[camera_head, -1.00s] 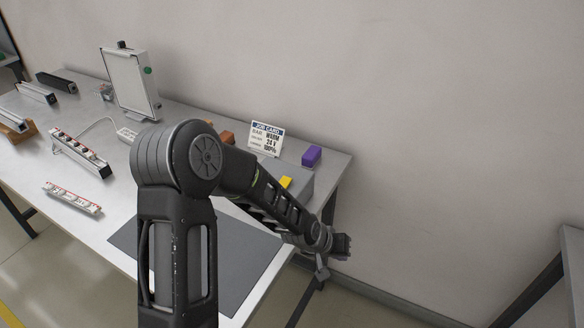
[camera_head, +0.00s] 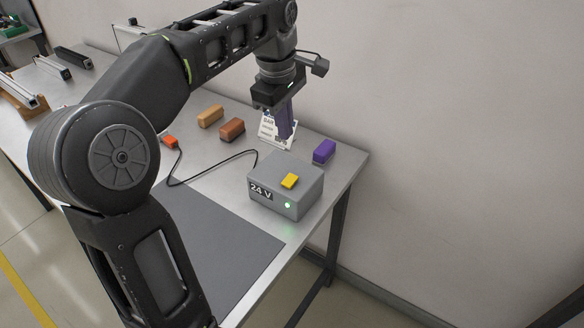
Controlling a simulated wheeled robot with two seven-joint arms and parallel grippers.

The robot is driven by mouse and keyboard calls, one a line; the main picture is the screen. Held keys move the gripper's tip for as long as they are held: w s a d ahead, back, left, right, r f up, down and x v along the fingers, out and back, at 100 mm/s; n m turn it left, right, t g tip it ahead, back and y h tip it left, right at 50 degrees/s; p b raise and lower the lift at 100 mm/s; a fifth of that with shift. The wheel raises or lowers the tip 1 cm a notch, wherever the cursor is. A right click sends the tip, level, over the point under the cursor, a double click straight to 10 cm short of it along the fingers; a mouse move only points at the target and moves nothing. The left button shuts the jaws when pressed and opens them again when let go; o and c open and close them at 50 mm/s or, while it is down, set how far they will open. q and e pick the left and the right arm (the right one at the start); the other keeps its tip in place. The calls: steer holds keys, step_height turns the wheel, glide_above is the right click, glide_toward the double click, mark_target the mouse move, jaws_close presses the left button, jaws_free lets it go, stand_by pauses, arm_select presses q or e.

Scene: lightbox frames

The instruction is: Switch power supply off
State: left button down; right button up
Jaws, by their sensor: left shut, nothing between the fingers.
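The power supply (camera_head: 299,204) is a grey box near the right end of the table, with a "24 V" label on its front. A yellow switch (camera_head: 290,181) sits on its top, and a small green light (camera_head: 288,205) glows on its front. My left gripper (camera_head: 287,134) is shut and empty, pointing down. In the picture it is above the yellow switch and apart from it, in front of the job card. My right gripper is not in view.
The job card (camera_head: 267,130) is partly hidden by my left gripper. A purple block (camera_head: 324,151), a brown block (camera_head: 232,129) and an orange block (camera_head: 210,116) stand nearby. A black cable (camera_head: 190,184) runs from the supply to a red connector (camera_head: 170,142). A dark mat (camera_head: 215,250) lies in front.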

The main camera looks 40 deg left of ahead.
arm_select(q)
steer(key=shift+w, duration=0.15)
steer(key=shift+f, duration=0.1)
glide_toward(292, 178)
steer(key=f, duration=0.4)
steer(key=w+f, duration=0.1)
steer(key=f, duration=0.1)
steer(key=shift+f, duration=0.4)
